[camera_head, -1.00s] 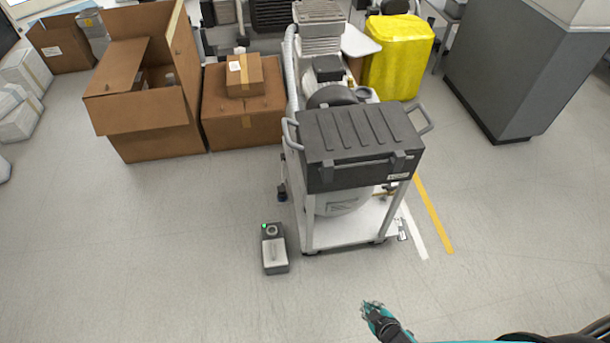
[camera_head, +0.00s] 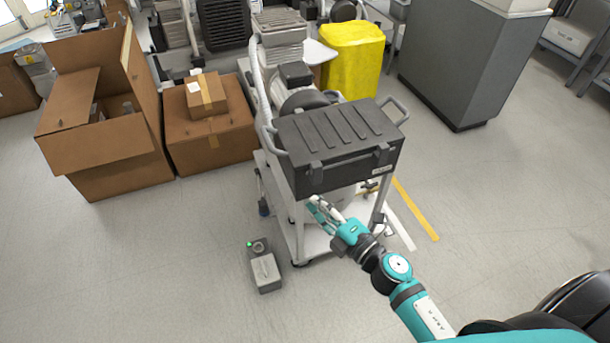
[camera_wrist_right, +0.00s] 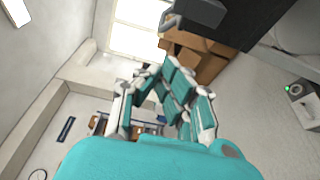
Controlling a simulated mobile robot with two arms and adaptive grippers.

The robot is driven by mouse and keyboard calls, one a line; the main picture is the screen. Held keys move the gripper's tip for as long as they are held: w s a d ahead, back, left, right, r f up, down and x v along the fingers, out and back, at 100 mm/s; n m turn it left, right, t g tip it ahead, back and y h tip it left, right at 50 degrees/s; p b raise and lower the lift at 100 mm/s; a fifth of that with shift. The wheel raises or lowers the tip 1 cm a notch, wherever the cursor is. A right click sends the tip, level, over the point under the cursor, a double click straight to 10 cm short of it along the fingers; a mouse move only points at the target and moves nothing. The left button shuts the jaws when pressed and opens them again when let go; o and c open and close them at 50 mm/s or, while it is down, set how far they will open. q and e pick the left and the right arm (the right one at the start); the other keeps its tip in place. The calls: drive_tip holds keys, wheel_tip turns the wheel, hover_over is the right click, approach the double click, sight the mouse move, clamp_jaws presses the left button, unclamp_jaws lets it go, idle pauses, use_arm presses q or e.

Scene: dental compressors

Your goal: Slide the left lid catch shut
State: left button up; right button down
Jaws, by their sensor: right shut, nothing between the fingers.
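The dark grey case (camera_head: 345,140) with a ribbed lid sits on top of the white cart. The left lid catch (camera_head: 316,171) is a small dark tab on the left of its front face; its exact position is too small to tell. The right catch (camera_head: 381,154) is on the same face. My right gripper (camera_head: 317,206) is shut and empty, just below the case's front, under the left catch, apparently apart from it. My left gripper is not in view.
The cart (camera_head: 300,240) carries a compressor behind the case. A small grey device (camera_head: 264,268) with a green light lies on the floor at left. Cardboard boxes (camera_head: 210,135) stand behind left, a yellow bin (camera_head: 352,60) behind right.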

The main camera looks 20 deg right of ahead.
sight(320, 168)
drive_tip(key=p+x, duration=0.1)
drive_tip(key=x, duration=0.9)
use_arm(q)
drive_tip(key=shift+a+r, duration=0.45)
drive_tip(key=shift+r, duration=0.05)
use_arm(e)
drive_tip(key=d, duration=0.4)
drive_tip(key=shift+w, duration=0.1)
drive_tip(key=d, duration=0.4)
drive_tip(key=shift+d, duration=0.15)
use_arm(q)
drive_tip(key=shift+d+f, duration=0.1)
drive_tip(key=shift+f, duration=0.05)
use_arm(e)
drive_tip(key=shift+w+d, duration=0.1)
drive_tip(key=shift+d, duration=0.3)
